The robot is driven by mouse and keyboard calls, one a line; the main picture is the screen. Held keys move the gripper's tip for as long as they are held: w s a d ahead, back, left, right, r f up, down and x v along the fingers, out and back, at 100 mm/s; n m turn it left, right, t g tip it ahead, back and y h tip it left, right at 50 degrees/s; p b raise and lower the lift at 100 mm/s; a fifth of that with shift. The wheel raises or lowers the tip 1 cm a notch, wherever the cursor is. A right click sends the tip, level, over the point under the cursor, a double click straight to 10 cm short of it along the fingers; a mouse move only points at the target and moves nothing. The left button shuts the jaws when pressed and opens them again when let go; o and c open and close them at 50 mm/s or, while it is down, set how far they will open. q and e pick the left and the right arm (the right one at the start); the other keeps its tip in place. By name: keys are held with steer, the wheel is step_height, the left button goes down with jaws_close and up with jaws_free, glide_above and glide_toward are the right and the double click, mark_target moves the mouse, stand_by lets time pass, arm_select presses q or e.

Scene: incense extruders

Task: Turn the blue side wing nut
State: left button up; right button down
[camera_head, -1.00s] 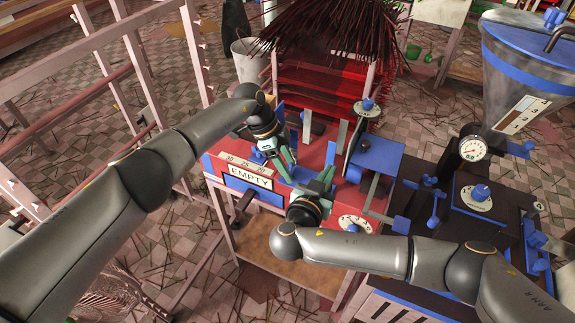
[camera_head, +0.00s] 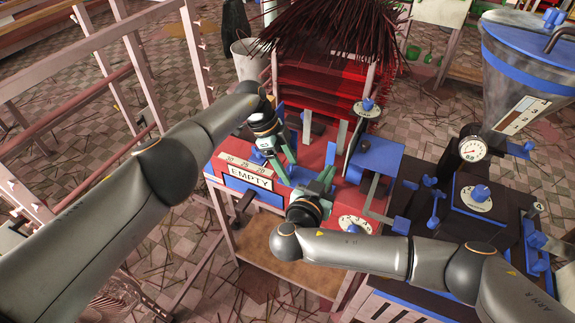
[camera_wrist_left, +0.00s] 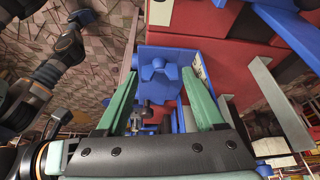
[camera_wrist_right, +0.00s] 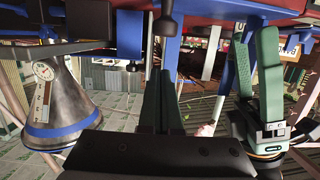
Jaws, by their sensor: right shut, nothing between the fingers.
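A blue wing nut (camera_wrist_left: 159,70) shows on a blue plate in the left wrist view, ahead of and between the fingers of my left gripper (camera_wrist_left: 160,92). These fingers are apart, with nothing seen clamped between them. In the head view my left gripper (camera_head: 281,160) points down over the front of the red machine (camera_head: 318,150). The wing nut cannot be told clearly there. My right gripper (camera_head: 324,178) is just to the right, near the machine's front. Its fingers are together and empty in the right wrist view (camera_wrist_right: 160,85).
A box labelled EMPTY (camera_head: 248,177) is at the machine's front left. Blue plates and levers (camera_head: 375,155) stand right of the grippers. A dark machine with blue knobs (camera_head: 480,193) and a metal hopper (camera_head: 520,75) are further right. Incense sticks (camera_head: 310,28) stick out at the back.

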arm_select(q)
steer(key=v, duration=1.2)
stand_by(0.3)
